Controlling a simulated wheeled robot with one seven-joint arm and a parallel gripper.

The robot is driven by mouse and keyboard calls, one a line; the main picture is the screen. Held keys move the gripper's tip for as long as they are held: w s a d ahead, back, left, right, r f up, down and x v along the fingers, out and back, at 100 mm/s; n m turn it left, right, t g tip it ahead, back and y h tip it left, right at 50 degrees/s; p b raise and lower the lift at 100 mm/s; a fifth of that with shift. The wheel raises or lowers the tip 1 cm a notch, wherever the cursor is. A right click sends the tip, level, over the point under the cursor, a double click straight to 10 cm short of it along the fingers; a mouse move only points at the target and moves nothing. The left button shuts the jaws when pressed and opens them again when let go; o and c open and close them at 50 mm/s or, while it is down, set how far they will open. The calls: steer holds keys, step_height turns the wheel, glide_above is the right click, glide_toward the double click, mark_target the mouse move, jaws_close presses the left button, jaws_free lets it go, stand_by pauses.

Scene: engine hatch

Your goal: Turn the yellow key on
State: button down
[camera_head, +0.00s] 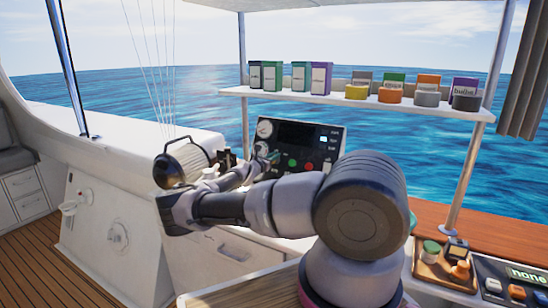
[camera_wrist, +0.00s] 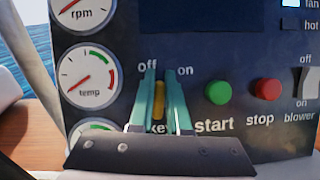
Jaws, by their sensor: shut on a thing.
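The yellow key (camera_wrist: 159,99) sits on the dark control panel (camera_wrist: 225,50), above the partly covered "key" label. It stands roughly upright between the "off" mark at upper left and the "on" mark at upper right. My gripper (camera_wrist: 160,95) is shut on the key, with one teal finger on each side of it. The fingers hide part of the key and its label. In the head view my gripper (camera_head: 272,156) reaches the left part of the panel (camera_head: 312,133); the key cannot be made out there.
A green start button (camera_wrist: 218,92) and a red stop button (camera_wrist: 264,92) are right of my fingers. Gauges, including temp (camera_wrist: 88,76), are to the left. The blower switch (camera_wrist: 300,82) is at far right. A shelf (camera_head: 350,98) with several boxes and jars runs above the panel.

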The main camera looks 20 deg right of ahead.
steer(key=m+g, duration=0.1)
steer(key=m, duration=0.1)
steer(key=m+g, duration=0.1)
steer(key=m, duration=0.1)
steer(key=m+g+h, duration=0.1)
steer(key=m, duration=0.2)
steer(key=shift+s+d+f, duration=0.15)
steer(key=shift+s, duration=0.2)
steer(key=m+g, duration=0.1)
steer(key=m, duration=0.1)
steer(key=m+g, duration=0.1)
steer(key=m, duration=0.1)
steer(key=m+g, duration=0.1)
steer(key=shift+s+f+m+y, duration=0.25)
steer(key=shift+f+m+y, duration=0.05)
steer(key=shift+m, duration=0.1)
steer(key=c, duration=0.9)
jaws_free()
steer(key=v, duration=1)
steer(key=shift+s+a+r, duration=0.1)
steer(key=shift+s+a, duration=0.05)
steer(key=shift+a, duration=0.2)
